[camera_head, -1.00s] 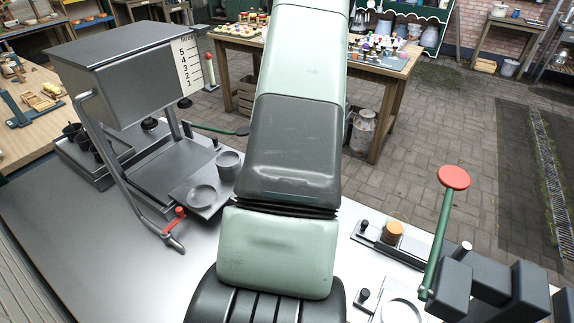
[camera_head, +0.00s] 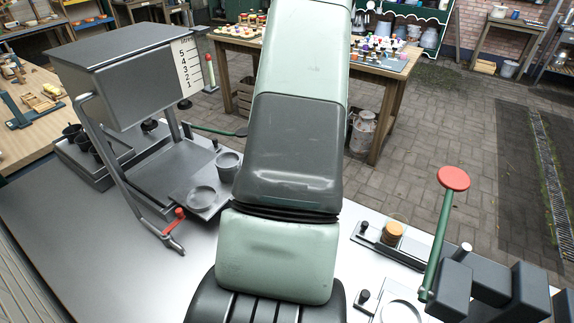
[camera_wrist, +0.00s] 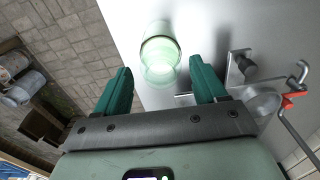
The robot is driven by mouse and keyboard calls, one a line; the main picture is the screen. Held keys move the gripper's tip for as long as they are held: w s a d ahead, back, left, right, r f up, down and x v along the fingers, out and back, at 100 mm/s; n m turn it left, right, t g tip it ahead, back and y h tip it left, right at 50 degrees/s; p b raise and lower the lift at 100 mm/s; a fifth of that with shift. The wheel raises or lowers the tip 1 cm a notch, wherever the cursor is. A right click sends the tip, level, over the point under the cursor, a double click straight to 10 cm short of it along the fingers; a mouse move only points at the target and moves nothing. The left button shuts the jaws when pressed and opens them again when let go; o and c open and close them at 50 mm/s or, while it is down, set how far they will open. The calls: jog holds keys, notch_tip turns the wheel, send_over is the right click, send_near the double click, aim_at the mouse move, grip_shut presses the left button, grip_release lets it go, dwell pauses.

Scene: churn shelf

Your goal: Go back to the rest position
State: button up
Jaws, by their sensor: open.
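My gripper (camera_wrist: 160,92) shows in the wrist view with its two green fingers spread apart, open. A clear greenish glass (camera_wrist: 160,50) stands on the metal table beyond the fingertips, and nothing is visibly held. I cannot tell whether the fingers touch the glass. In the head view my arm fills the middle and hides my gripper and the glass.
The metal table (camera_head: 75,235) carries a grey machine (camera_head: 125,75) with a red-handled lever (camera_head: 175,220) at left. A red-knobbed green lever (camera_head: 440,235) and dark blocks (camera_head: 490,287) stand at right. A wooden table (camera_head: 385,85) with small items is behind.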

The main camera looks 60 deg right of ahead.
jog(key=shift+r, duration=2.9)
